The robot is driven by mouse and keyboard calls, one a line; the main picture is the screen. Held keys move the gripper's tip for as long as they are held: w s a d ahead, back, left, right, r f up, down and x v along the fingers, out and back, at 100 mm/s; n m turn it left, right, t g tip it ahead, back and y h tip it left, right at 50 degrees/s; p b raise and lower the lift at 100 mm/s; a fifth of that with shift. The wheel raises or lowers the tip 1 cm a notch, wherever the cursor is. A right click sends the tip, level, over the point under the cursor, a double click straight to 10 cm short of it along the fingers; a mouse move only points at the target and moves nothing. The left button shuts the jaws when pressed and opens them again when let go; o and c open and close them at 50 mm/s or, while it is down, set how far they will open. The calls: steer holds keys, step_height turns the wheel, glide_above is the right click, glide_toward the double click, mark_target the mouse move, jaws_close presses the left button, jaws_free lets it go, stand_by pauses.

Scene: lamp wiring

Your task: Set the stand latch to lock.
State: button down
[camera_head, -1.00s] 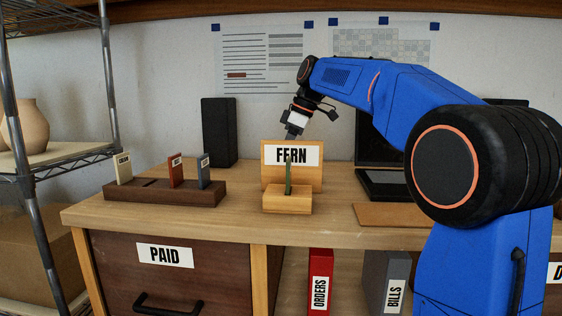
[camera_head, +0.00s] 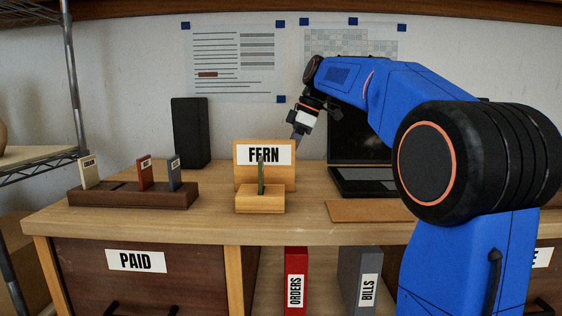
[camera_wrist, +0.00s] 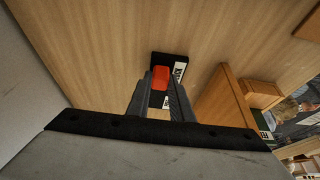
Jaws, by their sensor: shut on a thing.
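The wooden stand (camera_head: 277,174) with the FERN label stands on the desk and holds a thin green piece (camera_head: 261,178) upright in its front block. In the wrist view the stand's board (camera_wrist: 222,106) is to the right of my fingers. A black plate with white labels (camera_wrist: 166,60), which looks like the latch, lies on the wood there, with a red-orange knob (camera_wrist: 161,76) on it. My gripper (camera_wrist: 160,88) is shut on the red-orange knob; the label words are too small to read. In the head view my gripper (camera_head: 297,141) is behind the stand's right edge, where the latch is hidden.
A dark rack (camera_head: 135,196) with several upright tags is left of the stand. A black speaker-like box (camera_head: 190,132) stands behind, and a laptop (camera_head: 365,180) and brown mat (camera_head: 367,211) are to the right. Red and grey binders are below the desktop.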

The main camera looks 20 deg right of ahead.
steer(key=shift+d, duration=0.1)
steer(key=c, duration=1.6)
jaws_free()
steer(key=shift+o, duration=0.2)
steer(key=shift+d+r, duration=0.1)
steer(key=shift+r, duration=0.05)
steer(key=v, duration=1.1)
steer(key=shift+r, duration=0.35)
steer(key=shift+s+d, duration=0.15)
